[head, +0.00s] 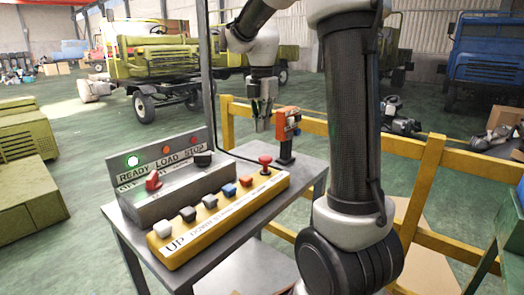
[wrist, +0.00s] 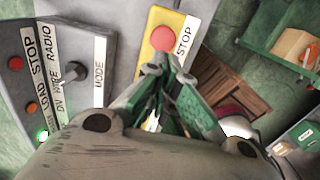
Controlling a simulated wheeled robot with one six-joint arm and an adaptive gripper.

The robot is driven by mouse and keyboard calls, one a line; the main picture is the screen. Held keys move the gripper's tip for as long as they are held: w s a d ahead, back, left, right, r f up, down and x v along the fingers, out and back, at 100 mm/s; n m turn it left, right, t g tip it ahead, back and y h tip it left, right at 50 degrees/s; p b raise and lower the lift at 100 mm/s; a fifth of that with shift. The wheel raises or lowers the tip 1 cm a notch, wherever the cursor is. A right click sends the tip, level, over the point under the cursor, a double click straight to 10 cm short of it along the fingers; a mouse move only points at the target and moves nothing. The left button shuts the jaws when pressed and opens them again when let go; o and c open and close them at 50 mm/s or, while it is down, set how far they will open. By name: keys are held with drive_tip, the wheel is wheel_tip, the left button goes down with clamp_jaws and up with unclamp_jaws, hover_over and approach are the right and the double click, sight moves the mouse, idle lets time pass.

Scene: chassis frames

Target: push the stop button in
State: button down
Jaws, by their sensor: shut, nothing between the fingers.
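The stop button is a red mushroom button (head: 265,160) on the far right end of the yellow control box (head: 222,222), and it stands up on a short stem. In the wrist view the red button (wrist: 165,37) sits on the yellow box beside a white STOP label (wrist: 186,36). My gripper (head: 262,126) is shut and empty, pointing down above and behind the button, with a visible gap in the head view. In the wrist view the fingertips (wrist: 168,66) appear just below the button; whether they touch cannot be told there.
A grey panel (head: 170,180) with lamps and knobs stands left of the yellow box. An orange device (head: 287,124) stands on the table's (head: 308,172) back right corner, close to my gripper. A yellow railing (head: 405,150) runs behind. A thin upright pole (head: 206,80) rises behind the panel.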

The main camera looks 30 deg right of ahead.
sight(262, 158)
wheel_tip(262, 158, down, 9)
drive_tip(key=shift+r, duration=0.15)
idle(0.4)
